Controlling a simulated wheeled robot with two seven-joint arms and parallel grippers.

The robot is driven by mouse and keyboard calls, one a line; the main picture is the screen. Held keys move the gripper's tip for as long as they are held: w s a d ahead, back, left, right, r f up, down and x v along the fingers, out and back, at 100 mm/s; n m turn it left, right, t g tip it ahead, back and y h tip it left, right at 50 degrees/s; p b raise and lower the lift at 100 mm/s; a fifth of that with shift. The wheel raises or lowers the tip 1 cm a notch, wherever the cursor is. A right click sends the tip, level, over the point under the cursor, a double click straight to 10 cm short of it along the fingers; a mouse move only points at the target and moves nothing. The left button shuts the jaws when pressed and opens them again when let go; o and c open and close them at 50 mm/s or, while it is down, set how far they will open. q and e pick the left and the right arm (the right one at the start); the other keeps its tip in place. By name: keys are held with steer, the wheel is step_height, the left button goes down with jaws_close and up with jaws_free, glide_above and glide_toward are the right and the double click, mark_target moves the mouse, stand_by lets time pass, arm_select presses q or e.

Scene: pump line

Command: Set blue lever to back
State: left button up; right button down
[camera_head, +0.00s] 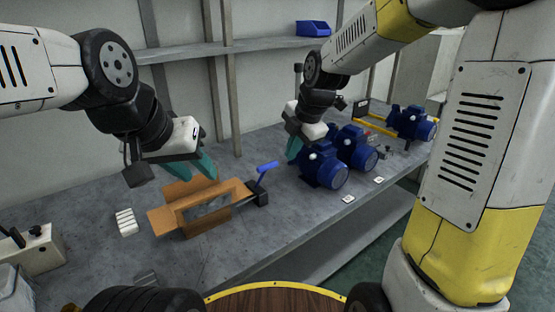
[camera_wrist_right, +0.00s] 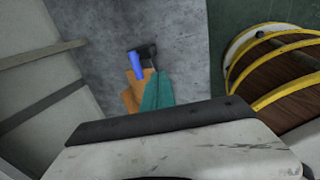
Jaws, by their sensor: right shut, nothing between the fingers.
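Several blue pumps (camera_head: 325,170) stand right of the lever, close to my right gripper. A white block (camera_head: 126,222) lies left of the box. A blue bin (camera_head: 313,28) is on the wall shelf.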

steer(key=w+a+f, duration=0.4)
steer(key=w+f, duration=0.2)
steer(key=f, duration=0.3)
steer(key=shift+w+a, duration=0.2)
steer(key=shift+a, duration=0.15)
steer(key=shift+r, duration=0.1)
